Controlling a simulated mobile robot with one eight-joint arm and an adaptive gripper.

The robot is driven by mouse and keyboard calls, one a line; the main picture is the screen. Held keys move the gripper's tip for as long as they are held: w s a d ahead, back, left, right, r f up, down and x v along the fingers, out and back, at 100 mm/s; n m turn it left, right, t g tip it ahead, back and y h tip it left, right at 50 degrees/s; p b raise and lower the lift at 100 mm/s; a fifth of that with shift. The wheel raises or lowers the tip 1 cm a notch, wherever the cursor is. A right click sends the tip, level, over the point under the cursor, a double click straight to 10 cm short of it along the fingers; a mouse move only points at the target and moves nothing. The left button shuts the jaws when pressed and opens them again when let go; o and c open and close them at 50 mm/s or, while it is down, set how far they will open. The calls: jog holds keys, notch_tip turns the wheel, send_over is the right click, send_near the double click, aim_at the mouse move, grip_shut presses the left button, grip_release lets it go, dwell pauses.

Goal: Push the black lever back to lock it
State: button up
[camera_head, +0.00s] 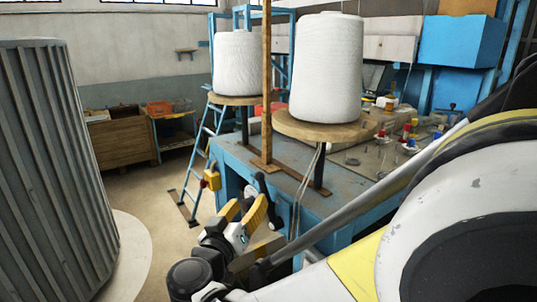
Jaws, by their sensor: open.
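My gripper (247,208) is low in the middle of the view, with two yellow-backed fingers spread apart and nothing visible between them. The black lever (270,205) appears as a dark bar with a rounded top, just beyond and to the right of the fingers, at the front side of the blue machine table (235,158). The gripper looks close to the lever; I cannot tell whether they touch. The lever's lower part and its pivot are partly hidden by the gripper and arm.
Two white thread cones (327,70) stand on round wooden discs above the table, beside a wooden post (267,90). A yellow box (212,178) with a red button sits left of the lever. A grey ribbed column (55,170) fills the left; floor between is clear.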

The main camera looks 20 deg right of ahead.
aim_at(260, 183)
jog(key=x, duration=1)
jog(key=shift+w+d+r+p, duration=0.1)
jog(key=shift+w+r+p, duration=0.25)
jog(key=shift+w+p, duration=0.05)
jog(key=shift+c, duration=0.5)
jog(key=shift+s, duration=0.1)
grip_shut()
